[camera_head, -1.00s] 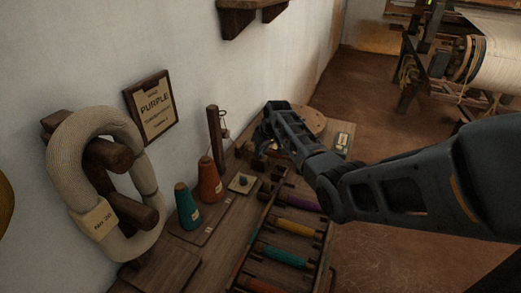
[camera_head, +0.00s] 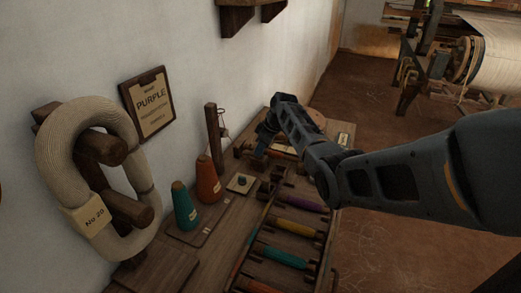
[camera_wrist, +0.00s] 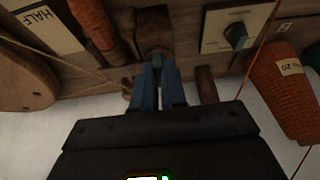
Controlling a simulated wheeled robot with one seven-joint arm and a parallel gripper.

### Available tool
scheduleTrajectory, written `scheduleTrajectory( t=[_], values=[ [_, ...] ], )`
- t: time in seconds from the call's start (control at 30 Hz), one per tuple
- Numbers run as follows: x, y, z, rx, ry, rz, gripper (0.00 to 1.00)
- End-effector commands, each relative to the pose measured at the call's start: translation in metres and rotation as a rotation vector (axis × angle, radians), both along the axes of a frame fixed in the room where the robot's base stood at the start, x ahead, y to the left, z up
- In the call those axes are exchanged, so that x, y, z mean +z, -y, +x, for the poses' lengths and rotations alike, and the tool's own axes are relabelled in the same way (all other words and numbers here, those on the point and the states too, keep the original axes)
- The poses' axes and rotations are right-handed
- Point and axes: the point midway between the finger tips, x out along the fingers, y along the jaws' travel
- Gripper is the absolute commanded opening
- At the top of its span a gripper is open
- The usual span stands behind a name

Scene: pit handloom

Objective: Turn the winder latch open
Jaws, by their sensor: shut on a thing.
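My gripper (camera_wrist: 158,85) points at the wooden winder in the wrist view, its two blue fingers close together. In the head view my gripper (camera_head: 265,142) is at the far end of the bench, and my wrist hides the latch there.
An orange cone (camera_head: 208,180) and a teal cone (camera_head: 185,206) stand near a wooden post (camera_head: 212,132). A rack of coloured bobbins (camera_head: 283,257) lies at the front. A rope hank (camera_head: 55,150) hangs left.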

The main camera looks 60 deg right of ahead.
Motion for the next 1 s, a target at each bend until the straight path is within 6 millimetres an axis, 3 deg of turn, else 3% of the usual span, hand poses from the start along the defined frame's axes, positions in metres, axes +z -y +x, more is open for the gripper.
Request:
scheduleTrajectory(
  t=[0.3,0.33,0.57,0.83,1.0],
  values=[
    [0.000,0.000,0.000,0.002,-0.001,-0.001,0.00],
    [0.000,0.000,0.000,0.002,-0.001,-0.001,0.14],
    [0.000,0.000,0.000,0.001,-0.001,0.000,0.36],
    [0.002,0.000,-0.001,0.001,0.000,-0.001,0.37],
    [0.018,0.001,-0.007,0.000,0.001,-0.002,0.37]
  ],
)
